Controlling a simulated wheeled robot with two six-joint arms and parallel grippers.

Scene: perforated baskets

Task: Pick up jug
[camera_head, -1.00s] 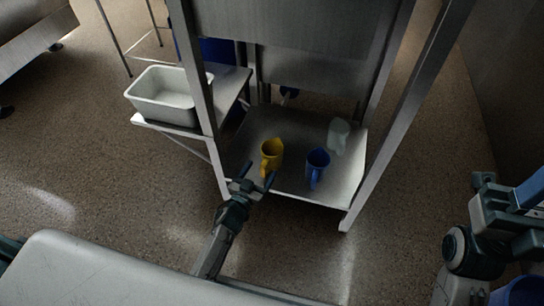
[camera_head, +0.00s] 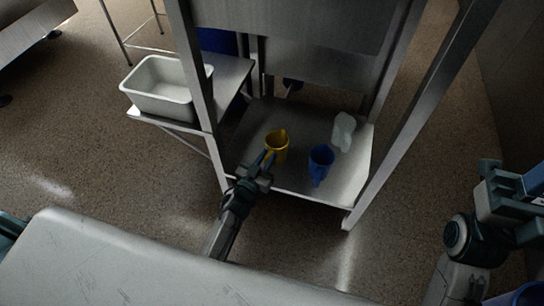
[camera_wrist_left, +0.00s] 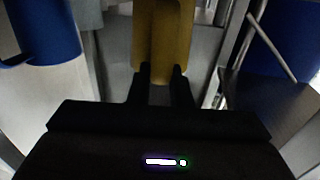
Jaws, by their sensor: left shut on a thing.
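A yellow jug (camera_head: 277,144) stands on the low metal shelf (camera_head: 245,150), near its front left. My left gripper (camera_head: 265,162) is at the jug's near side, shut on the jug's handle. In the left wrist view the yellow jug (camera_wrist_left: 163,40) fills the top middle, with the two dark fingers of my left gripper (camera_wrist_left: 161,75) on either side of its lower part. A blue jug (camera_head: 320,160) stands to the right on the same shelf. A pale translucent jug (camera_head: 343,131) is behind it. My right gripper (camera_head: 515,200) is at the right edge, its fingers unclear.
A white basin (camera_head: 160,90) sits on a higher side shelf at the left. Metal posts (camera_head: 385,125) frame the low shelf left and right. A pale surface (camera_head: 110,265) lies in front, and a blue object (camera_head: 525,295) shows at the lower right corner.

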